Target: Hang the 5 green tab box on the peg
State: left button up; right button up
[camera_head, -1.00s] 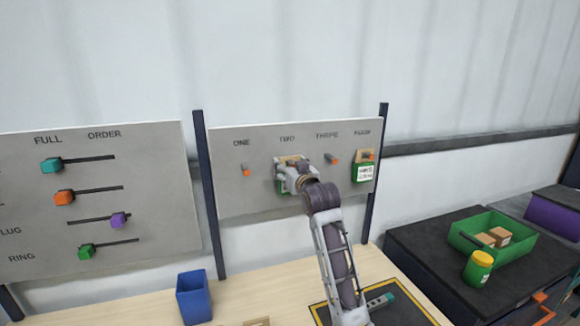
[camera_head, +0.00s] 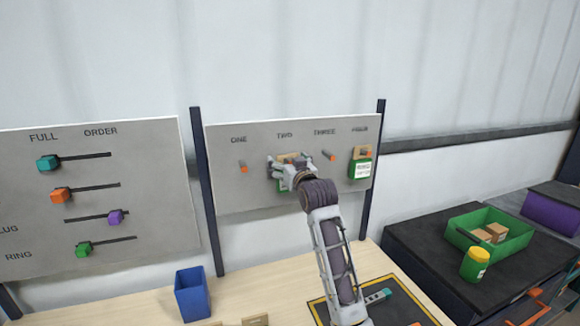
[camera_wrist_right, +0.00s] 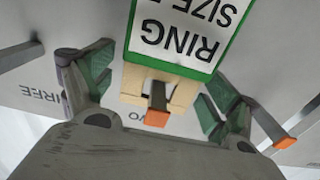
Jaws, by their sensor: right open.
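A green box (camera_wrist_right: 182,52) with a white label reading RING SIZE and a tan tab (camera_wrist_right: 152,88) hangs at the peg marked TWO in the wrist view. The peg (camera_wrist_right: 157,103), with an orange tip, appears to pass through the tab. My right gripper (camera_wrist_right: 155,90) is open, with a finger on each side of the tab, apart from it. In the head view my right gripper (camera_head: 283,172) hides most of this box at the board (camera_head: 222,195). A second green box (camera_head: 361,169) with a tan tab hangs on the peg marked FOUR. My left gripper is out of view.
Bare pegs ONE (camera_head: 243,168) and THREE (camera_head: 330,156) flank the gripper. A second board (camera_head: 150,225) with coloured sliders stands left. A blue bin (camera_head: 193,295) is on the table. A green tray (camera_head: 462,242) and a yellow-lidded jar (camera_head: 475,264) are at the right.

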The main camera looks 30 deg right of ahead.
jog(key=v, duration=1.2)
dwell(0.4)
jog(key=shift+s+f, duration=0.1)
jog(key=shift+f, duration=0.05)
dwell(0.5)
